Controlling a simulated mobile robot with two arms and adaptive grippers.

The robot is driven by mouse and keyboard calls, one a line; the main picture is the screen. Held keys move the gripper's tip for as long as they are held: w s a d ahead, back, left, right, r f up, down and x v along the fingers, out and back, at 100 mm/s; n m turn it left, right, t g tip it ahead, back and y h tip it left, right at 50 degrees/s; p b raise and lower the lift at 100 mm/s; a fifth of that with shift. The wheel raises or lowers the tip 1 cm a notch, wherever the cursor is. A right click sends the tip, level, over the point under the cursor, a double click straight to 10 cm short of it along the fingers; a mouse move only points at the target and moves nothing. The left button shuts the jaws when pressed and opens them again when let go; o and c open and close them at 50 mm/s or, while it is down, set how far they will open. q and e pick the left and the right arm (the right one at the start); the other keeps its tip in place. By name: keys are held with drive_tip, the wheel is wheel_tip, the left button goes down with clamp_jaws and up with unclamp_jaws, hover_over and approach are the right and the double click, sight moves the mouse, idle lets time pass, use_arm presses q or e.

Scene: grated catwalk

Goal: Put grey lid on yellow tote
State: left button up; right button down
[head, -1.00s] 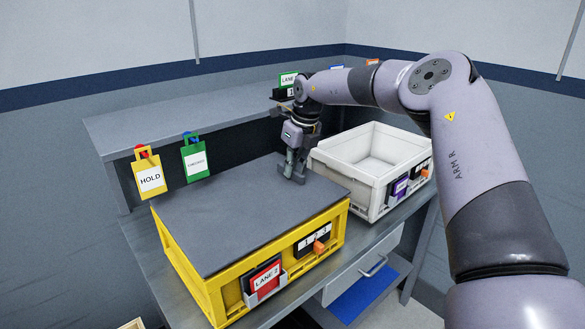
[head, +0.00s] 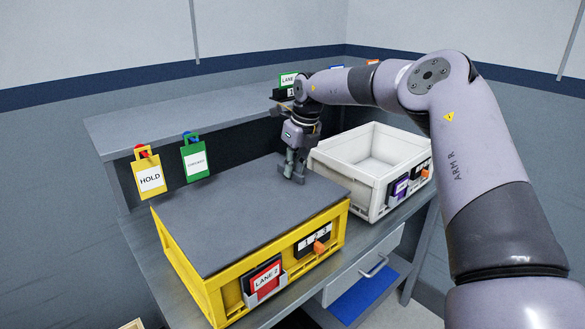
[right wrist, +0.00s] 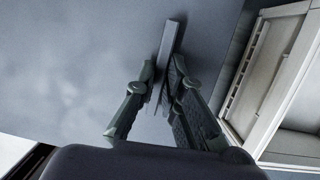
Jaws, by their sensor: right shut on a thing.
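The grey lid (head: 250,215) is a flat dark panel lying over the top of the yellow tote (head: 213,296), covering its opening. Yellow rim shows along the near and left edges. My right gripper (head: 291,170) is at the lid's far right end. In the right wrist view, my right gripper (right wrist: 160,105) is shut on a thin upright grey tab of the lid (right wrist: 60,70). The gripper and arm hide part of that end in the head view. My left gripper is not in view.
An open white tote (head: 322,164) stands just right of the yellow tote on the grey bench. A raised shelf (head: 130,124) runs behind, with a yellow HOLD tag (head: 150,179) and a green tag (head: 195,160) hanging from it. A drawer (head: 350,279) is below.

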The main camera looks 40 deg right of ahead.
drive_tip(key=shift+f+b, duration=0.5)
idle(0.8)
idle(0.4)
drive_tip(key=c, duration=1.6)
unclamp_jaws()
drive_tip(key=shift+o, duration=0.4)
drive_tip(key=shift+f, duration=0.1)
drive_tip(key=o, duration=0.3)
drive_tip(key=shift+r+p, duration=2.4)
drive_tip(key=shift+r, duration=1.25)
